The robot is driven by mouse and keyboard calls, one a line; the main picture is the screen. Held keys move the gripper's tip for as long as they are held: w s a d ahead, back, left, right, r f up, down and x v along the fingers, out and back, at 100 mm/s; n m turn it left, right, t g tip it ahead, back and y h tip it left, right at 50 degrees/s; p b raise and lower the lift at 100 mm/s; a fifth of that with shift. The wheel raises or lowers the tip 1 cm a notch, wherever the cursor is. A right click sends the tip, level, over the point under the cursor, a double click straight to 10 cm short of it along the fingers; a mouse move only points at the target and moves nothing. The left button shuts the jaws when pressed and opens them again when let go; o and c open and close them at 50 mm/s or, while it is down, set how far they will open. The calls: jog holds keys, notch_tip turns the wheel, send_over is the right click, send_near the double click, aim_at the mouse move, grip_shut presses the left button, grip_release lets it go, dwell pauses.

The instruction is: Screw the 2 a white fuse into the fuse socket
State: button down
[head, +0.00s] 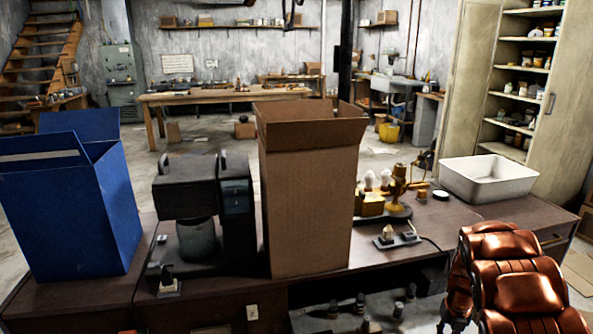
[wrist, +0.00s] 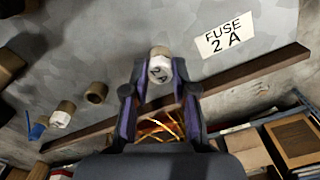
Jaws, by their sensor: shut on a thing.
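In the wrist view, my gripper (wrist: 157,78) is shut on a white fuse (wrist: 160,70). The fuse has dark markings that look like "2 A" on its face and a dull brass-coloured end pointing away from me. A grey mottled panel (wrist: 130,25) lies beyond it. A brass-rimmed round socket (wrist: 97,92) with a dark opening shows left of my gripper. Further left, another white fuse (wrist: 60,118) has a brass-coloured part behind it. A white label (wrist: 226,35) reading "FUSE 2 A" is on the panel to the upper right.
A brown strip (wrist: 240,82) crosses the panel in the wrist view. In the head view, a desk (head: 460,219) holds a blue box (head: 75,215), a coffee machine (head: 205,200), a tall cardboard box (head: 308,200) and a white tray (head: 490,180).

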jog(key=c, duration=0.9)
grip_release()
jog(key=shift+o, duration=0.2)
